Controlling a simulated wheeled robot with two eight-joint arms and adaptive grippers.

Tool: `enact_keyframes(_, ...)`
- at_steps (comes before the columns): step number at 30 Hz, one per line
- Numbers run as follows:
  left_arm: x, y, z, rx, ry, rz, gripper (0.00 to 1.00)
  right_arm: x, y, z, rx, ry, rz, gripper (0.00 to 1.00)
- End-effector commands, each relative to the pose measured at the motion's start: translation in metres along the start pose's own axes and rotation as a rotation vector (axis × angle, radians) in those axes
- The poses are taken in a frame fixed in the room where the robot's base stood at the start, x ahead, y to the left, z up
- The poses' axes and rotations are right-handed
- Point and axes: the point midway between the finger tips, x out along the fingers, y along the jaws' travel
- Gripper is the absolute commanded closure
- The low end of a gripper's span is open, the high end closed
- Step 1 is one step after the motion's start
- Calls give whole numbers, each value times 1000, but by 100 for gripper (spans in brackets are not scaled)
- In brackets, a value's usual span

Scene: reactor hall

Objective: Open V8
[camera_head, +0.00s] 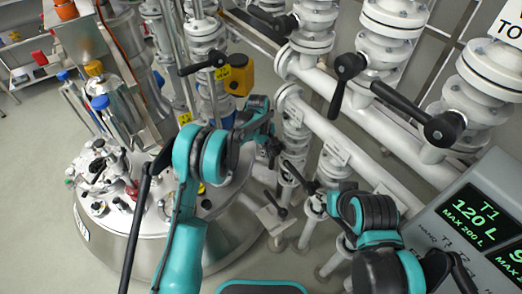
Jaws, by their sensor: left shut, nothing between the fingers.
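No label reading V8 can be made out, so I cannot tell which valve it is. My left gripper (272,151) is shut and empty, small and dark at the end of the teal arm, in front of the vertical pipes at the centre. A black lever handle (298,177) sits just below and right of it; I cannot tell whether they touch. Another lever (276,205) is lower down. Larger black levers show at the upper left (203,64), upper centre (345,80) and right (413,112). My right arm reaches in at the lower right; its gripper does not show.
A steel reactor vessel (115,240) with fittings on its lid stands at the left. Thick white flanged pipes (350,145) run diagonally across the right. A display panel (480,215) reading T1, 120 L is at the lower right. Bare floor (30,200) lies at the far left.

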Motion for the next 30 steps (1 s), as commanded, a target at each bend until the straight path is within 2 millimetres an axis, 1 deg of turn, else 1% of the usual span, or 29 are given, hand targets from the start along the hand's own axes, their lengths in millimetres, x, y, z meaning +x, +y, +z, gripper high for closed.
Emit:
enact_keyframes(3, 1, 0, 4, -1, 0, 0, 100, 2, 0, 1, 0, 0, 0, 60)
enact_keyframes(13, 1, 0, 6, -1, 0, 0, 100, 1, 0, 1, 0, 0, 0, 60)
enact_keyframes(19, 8, -2, 23, 1, -1, -1, 100, 4, 0, 2, 0, 0, 0, 60)
enact_keyframes(27, 8, -1, 24, 2, -4, 0, 100, 3, 0, 2, 0, 0, 0, 60)
enact_keyframes(30, 8, -2, 21, 1, -5, 0, 100, 4, 0, 3, 0, 0, 0, 60)
